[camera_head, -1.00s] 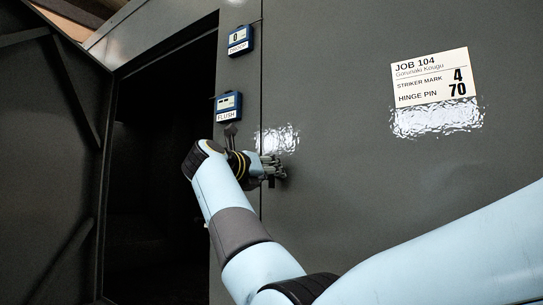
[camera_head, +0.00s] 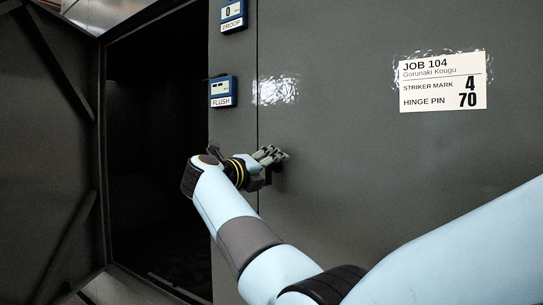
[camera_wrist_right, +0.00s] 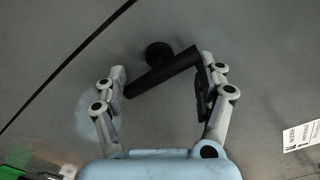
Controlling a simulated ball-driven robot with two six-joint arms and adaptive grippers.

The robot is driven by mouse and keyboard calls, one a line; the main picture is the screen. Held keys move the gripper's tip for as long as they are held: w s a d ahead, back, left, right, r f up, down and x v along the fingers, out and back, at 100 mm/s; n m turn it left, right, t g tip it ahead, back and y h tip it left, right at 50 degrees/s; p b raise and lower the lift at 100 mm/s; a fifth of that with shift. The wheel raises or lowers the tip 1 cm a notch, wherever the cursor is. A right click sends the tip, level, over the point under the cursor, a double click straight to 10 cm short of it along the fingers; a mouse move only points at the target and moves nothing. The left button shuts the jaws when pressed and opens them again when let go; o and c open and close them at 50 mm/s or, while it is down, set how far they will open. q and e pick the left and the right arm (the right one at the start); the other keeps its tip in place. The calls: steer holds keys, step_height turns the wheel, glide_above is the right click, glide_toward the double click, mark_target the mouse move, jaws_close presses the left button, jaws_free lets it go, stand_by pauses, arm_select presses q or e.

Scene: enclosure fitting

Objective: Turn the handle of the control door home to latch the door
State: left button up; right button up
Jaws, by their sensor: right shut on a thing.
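The handle (camera_wrist_right: 160,73) of the control door is a black bar on a short round stem, standing slanted in the right wrist view. My right gripper (camera_wrist_right: 163,82) has one finger at each end of the bar and is shut on it. In the head view my right gripper (camera_head: 272,157) is at the grey control door (camera_head: 400,190), just right of the vertical seam, and largely hides the handle. The door panel lies flat beside the narrow strip left of the seam. My left gripper is not in view.
Two blue gauges, DROOP (camera_head: 233,16) and FLUSH (camera_head: 223,92), sit on the strip left of the seam. A white job card (camera_head: 442,80) is on the door. A dark opening (camera_head: 155,170) and an open grey door leaf (camera_head: 45,160) lie to the left.

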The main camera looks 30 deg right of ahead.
steer(key=n+p, duration=0.1)
steer(key=n, duration=0.3)
steer(key=shift+w+n, duration=0.1)
steer(key=shift+n, duration=0.2)
steer(key=o, duration=1.2)
steer(key=shift+w+a+f, duration=0.3)
steer(key=shift+w+a, duration=0.15)
steer(key=shift+w, duration=0.05)
steer(key=shift+s+d+r, duration=0.2)
steer(key=shift+s+r, duration=0.05)
steer(key=shift+s, duration=0.2)
steer(key=v, duration=0.7)
steer(key=shift+s, duration=0.15)
